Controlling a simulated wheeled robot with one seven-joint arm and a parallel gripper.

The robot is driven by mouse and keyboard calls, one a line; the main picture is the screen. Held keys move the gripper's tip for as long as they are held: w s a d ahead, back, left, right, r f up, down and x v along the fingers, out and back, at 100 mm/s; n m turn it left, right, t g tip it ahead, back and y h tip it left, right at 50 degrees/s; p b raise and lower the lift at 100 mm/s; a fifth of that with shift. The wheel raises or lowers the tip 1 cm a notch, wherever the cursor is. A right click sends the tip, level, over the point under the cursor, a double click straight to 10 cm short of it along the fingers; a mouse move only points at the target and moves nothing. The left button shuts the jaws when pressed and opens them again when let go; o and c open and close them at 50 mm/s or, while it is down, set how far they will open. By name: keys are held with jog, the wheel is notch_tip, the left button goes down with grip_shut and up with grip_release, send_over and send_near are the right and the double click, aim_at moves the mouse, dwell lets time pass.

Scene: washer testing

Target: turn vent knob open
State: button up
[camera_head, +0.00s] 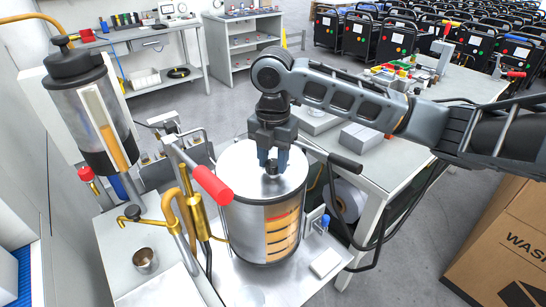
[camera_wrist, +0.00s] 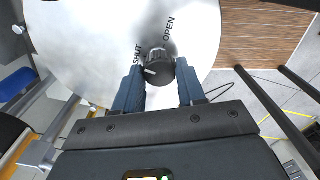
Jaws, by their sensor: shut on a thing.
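The vent knob (camera_wrist: 159,62) is a small dark ribbed knob on the round metal lid (camera_wrist: 90,45). The words SHUT and OPEN are printed on the lid beside it. A white mark shows on the knob's left side, nearer SHUT than OPEN. In the head view the knob (camera_head: 271,168) stands at the middle of the lid of the metal drum (camera_head: 235,218). My gripper (camera_head: 272,160) points straight down over the lid. Its blue-grey fingers (camera_wrist: 158,72) are on both sides of the knob, shut on it.
A red-handled lever (camera_head: 212,185) and brass pipes (camera_head: 188,212) stand left of the drum. A black-gripped bar (camera_head: 345,162) is at its right. A tank (camera_head: 85,100) with an amber gauge is at far left. A cardboard box (camera_head: 510,245) stands at lower right.

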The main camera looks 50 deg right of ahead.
jog(key=m+p, duration=0.1)
jog(key=m, duration=0.3)
jog(key=shift+a+r, duration=0.1)
jog(key=m+p, duration=0.2)
jog(key=m, duration=0.3)
jog(key=shift+r+p, duration=0.1)
jog(key=shift+p, duration=0.25)
jog(key=m+p, duration=0.1)
jog(key=m, duration=0.2)
jog(key=shift+m, duration=0.3)
jog(key=shift+w+d+m+p, duration=0.1)
jog(key=shift+m+p, duration=0.1)
jog(key=shift+m, duration=0.75)
jog(key=shift+d+m+p, duration=0.1)
jog(key=shift+m+p, duration=0.05)
jog(key=shift+m, duration=0.8)
jog(key=o, duration=1.1)
jog(key=shift+c, duration=0.2)
